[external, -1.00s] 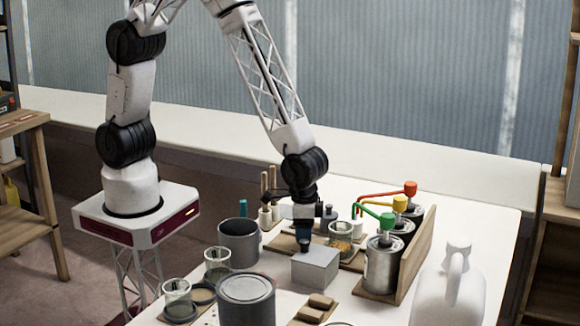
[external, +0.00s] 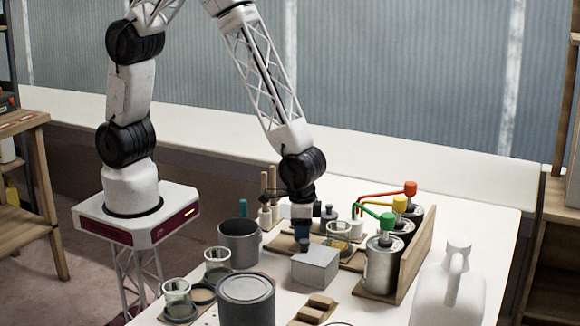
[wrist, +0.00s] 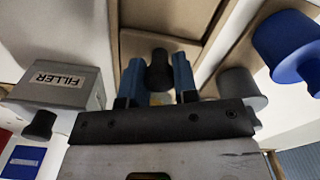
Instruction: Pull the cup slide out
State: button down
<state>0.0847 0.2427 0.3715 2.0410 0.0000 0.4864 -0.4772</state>
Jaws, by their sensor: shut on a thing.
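The cup slide shows in the wrist view as a wooden tray (wrist: 190,50) with raised edges and a dark knob (wrist: 160,68) at its near end. My gripper (wrist: 158,85) has its two blue fingers on either side of this knob and is shut on it. In the external view my gripper (external: 303,243) is low over the table, just behind a grey box, which partly hides the fingertips and knob. A glass cup (external: 339,240) with something yellowish inside stands to the right of the gripper, on or beside brown wood; I cannot tell which.
The grey box (external: 315,265), labelled FILLER in the wrist view (wrist: 58,84), is close to my gripper. Pump cans (external: 383,265) stand at right. A grey pot (external: 239,242) and large can (external: 246,298) stand at left. A blue-topped object (wrist: 290,50) is at right in the wrist view.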

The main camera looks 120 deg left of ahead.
jog(key=shift+s, duration=1.8)
jog(key=c, duration=0.9)
grip_release()
jog(key=shift+r, duration=0.1)
jog(key=shift+r, duration=3.8)
